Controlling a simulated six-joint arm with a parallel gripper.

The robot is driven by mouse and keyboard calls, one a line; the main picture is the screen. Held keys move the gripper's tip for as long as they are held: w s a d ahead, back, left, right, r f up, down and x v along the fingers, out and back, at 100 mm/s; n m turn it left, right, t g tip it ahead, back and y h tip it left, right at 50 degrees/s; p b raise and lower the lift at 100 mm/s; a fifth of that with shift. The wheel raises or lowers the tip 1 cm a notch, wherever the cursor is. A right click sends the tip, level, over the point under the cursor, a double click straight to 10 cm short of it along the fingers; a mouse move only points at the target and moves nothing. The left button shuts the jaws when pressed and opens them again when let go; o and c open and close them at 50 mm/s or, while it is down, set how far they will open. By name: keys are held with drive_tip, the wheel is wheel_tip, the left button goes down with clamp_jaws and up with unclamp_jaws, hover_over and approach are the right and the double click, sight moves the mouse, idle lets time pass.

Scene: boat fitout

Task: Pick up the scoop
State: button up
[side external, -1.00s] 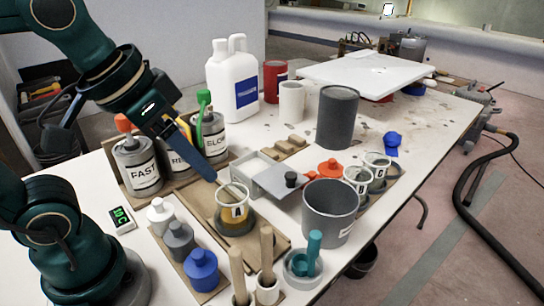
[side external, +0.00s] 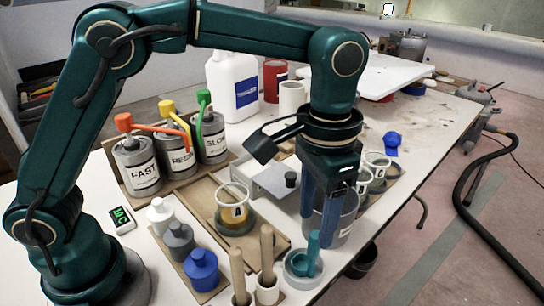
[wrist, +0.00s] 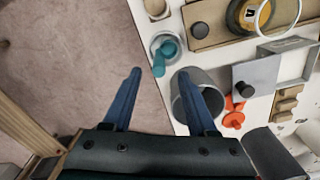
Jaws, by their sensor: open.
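The teal scoop (side external: 313,249) stands upright in a round light-grey holder (side external: 296,278) near the table's front edge. In the wrist view the scoop (wrist: 159,65) shows just beyond and between my fingertips, with its holder (wrist: 157,40) under it. My gripper (side external: 317,228) is open and empty, pointing down above and beside the scoop, with the blue fingers apart. In the wrist view the gripper (wrist: 160,74) has its fingers spread on either side of the scoop's line, not touching it. How far the tips are above it is hard to tell.
A large grey bucket (side external: 344,232) stands close behind the fingers and is partly hidden by them. Wooden-handled sticks (side external: 267,245) stand in pots left of the scoop. Cup A (side external: 233,212) sits on a wooden board further left.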

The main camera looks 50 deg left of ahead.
sight(314, 235)
drive_tip(key=shift+f, duration=2.55)
clamp_jaws()
